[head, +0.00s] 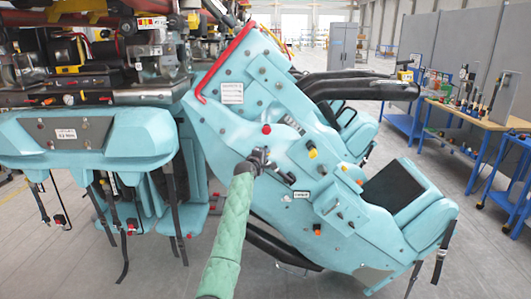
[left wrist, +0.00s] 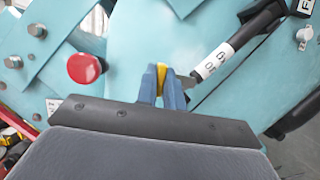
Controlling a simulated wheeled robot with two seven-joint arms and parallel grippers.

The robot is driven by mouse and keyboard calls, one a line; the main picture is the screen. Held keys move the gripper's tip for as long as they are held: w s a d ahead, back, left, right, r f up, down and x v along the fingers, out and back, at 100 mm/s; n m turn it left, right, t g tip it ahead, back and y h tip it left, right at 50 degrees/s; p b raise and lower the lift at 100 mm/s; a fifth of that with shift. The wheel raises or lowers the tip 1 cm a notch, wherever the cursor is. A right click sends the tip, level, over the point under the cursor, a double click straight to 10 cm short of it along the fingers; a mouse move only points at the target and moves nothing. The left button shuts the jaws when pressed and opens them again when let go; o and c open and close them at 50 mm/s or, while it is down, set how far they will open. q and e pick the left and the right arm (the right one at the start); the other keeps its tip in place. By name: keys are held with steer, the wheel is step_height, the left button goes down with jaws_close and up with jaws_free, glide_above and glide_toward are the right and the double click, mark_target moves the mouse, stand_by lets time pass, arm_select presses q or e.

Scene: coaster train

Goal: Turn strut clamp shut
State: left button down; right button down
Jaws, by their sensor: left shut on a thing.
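My left gripper (head: 259,160) reaches in on a green-sleeved arm and is up against the teal side of the coaster seat car (head: 262,88). In the left wrist view its blue fingers (left wrist: 162,88) are shut on a small yellow piece, apparently the strut clamp (left wrist: 161,73). A black strut (left wrist: 243,42) with a white lettered label runs from beside the fingers up to the right. In the head view the gripper hides the clamp. My right gripper is in neither view.
A red knob (left wrist: 84,67) sits left of the fingers and also shows in the head view (head: 266,129). Orange and yellow knobs (head: 312,153) stick out to the right. A workbench (head: 465,112) with tools stands at the right. The floor between is clear.

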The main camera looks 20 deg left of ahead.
arm_select(q)
steer(key=m+g, duration=0.1)
steer(key=m, duration=0.1)
steer(key=m+g+y+p, duration=0.1)
steer(key=m, duration=0.2)
steer(key=shift+f+m+g+y, duration=0.1)
steer(key=shift+m+g+y, duration=0.2)
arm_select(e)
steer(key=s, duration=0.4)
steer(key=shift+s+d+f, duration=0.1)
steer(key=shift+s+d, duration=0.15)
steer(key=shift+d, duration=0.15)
arm_select(q)
steer(key=shift+d, duration=0.1)
steer(key=c, duration=1.5)
jaws_free()
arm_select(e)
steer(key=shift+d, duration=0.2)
arm_select(q)
steer(key=shift+s, duration=0.1)
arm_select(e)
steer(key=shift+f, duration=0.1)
